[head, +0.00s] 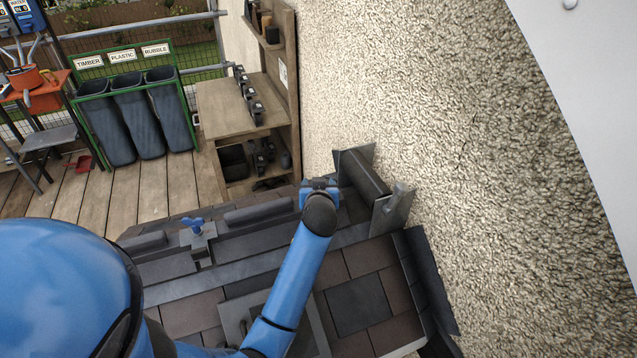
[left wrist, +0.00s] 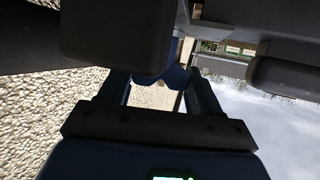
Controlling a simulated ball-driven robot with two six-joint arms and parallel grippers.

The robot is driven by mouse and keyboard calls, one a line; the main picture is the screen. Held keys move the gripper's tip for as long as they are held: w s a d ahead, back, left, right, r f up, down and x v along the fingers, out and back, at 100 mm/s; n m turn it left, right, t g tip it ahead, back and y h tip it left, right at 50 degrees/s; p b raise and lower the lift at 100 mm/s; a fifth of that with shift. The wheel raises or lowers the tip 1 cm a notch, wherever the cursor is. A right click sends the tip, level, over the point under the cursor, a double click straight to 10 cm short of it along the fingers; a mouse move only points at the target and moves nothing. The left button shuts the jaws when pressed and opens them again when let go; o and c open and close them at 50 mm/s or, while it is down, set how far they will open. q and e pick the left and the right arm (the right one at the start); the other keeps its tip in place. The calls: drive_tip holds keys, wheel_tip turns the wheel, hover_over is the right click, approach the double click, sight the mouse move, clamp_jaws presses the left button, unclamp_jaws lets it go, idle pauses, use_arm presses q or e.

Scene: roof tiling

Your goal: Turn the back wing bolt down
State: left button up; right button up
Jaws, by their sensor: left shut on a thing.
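My left gripper (head: 320,186) is over the ridge near the rough wall, with its arm reaching up from the lower left. In the left wrist view its two fingers (left wrist: 160,88) are on either side of a blue wing bolt (left wrist: 178,77), and the gripper is shut on it. In the head view the gripper hides most of this bolt. A second blue wing bolt (head: 193,226) stands free on a light clamp plate further left along the ridge. My right gripper is in neither view.
Dark ridge tiles (head: 259,212) lie along the roof top. A dark ridge piece (head: 364,178) between grey end plates stands beside the rough wall (head: 440,110). A wooden shelf unit (head: 225,103) and waste bins (head: 143,123) stand beyond the roof.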

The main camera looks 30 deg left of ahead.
use_arm(q)
drive_tip(key=shift+w+r+m+t, duration=0.1)
drive_tip(key=shift+r+m+t, duration=0.2)
drive_tip(key=shift+r, duration=0.15)
drive_tip(key=o, duration=0.8)
drive_tip(key=shift+o, duration=0.9)
drive_tip(key=shift+f, duration=0.1)
drive_tip(key=shift+s+f, duration=0.1)
drive_tip(key=shift+s, duration=0.1)
drive_tip(key=shift+s+d, duration=0.25)
drive_tip(key=shift+s, duration=0.15)
drive_tip(key=b+v, duration=0.2)
drive_tip(key=v, duration=0.8)
drive_tip(key=shift+a+r+b, duration=0.2)
drive_tip(key=shift+r+b, duration=0.1)
drive_tip(key=shift+r, duration=0.05)
